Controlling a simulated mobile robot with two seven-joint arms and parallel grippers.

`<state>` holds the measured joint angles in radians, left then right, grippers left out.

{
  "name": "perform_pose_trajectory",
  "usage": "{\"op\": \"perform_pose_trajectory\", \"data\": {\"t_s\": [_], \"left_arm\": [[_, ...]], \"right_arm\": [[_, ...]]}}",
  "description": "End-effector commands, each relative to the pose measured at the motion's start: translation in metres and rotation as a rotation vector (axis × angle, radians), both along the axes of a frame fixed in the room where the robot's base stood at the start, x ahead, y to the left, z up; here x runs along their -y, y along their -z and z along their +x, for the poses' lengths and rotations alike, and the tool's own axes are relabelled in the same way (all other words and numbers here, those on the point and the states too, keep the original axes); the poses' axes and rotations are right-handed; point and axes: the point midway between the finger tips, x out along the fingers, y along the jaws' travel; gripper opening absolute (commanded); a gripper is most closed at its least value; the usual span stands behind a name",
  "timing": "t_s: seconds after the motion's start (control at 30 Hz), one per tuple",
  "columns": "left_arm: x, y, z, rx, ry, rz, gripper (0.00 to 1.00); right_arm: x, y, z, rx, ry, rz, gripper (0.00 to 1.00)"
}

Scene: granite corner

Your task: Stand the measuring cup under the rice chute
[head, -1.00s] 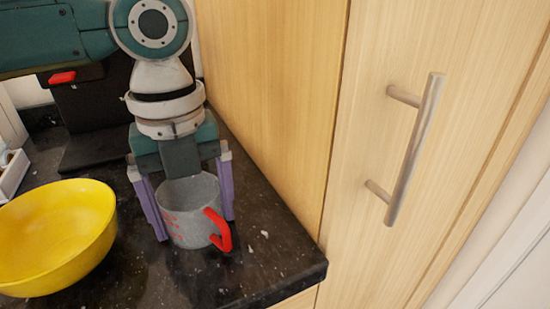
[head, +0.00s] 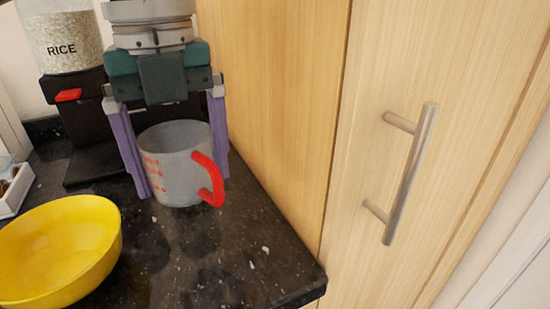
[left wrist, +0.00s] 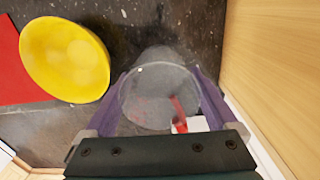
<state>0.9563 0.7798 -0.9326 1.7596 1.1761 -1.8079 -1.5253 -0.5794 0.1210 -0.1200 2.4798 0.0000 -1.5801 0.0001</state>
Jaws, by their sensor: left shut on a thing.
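The measuring cup (head: 176,171) is clear grey with red marks and a red handle that points right and toward me. My left gripper (head: 180,185) is shut on it, one purple finger on each side; the cup is upright. In the left wrist view the cup (left wrist: 157,95) sits between the fingers of the gripper (left wrist: 160,95). It looks raised above the counter. The rice dispenser (head: 72,45), a clear bin labelled RICE on a black stand with a red lever (head: 69,95), stands behind at the left. Its chute is hard to make out. My right gripper is not in view.
A yellow bowl (head: 60,250) stands on the dark granite counter (head: 200,275) at front left. A white tray (head: 14,190) is at the left edge. A tall wooden cabinet (head: 280,120) with a metal handle (head: 411,175) borders the right. The counter's front right is clear.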

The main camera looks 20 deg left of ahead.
Motion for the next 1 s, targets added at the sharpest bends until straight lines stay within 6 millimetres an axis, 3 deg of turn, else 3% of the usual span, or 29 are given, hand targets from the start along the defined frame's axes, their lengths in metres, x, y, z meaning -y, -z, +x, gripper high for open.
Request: {"op": "perform_pose_trajectory", "data": {"t_s": [0.03,0.1,0.3,0.4,0.67,0.77,1.0], "left_arm": [[0.000,-0.020,0.002,0.007,0.001,-0.001,0.36],[0.000,-0.041,0.002,0.007,0.001,-0.001,0.36],[0.000,-0.085,0.001,0.004,0.001,-0.001,0.36],[0.000,-0.098,0.001,0.001,-0.001,0.000,0.36],[0.001,-0.109,0.000,-0.001,-0.053,-0.001,0.36],[0.005,-0.118,-0.001,0.002,-0.175,-0.002,0.36],[0.017,-0.146,-0.004,0.006,-0.701,-0.007,0.36]], "right_arm": [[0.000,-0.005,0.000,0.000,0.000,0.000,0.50],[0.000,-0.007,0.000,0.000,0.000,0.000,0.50],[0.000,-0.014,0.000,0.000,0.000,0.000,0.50],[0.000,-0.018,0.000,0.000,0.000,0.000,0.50],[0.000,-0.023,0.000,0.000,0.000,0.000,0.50],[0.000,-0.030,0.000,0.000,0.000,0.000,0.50],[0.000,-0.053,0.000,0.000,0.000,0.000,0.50]]}}
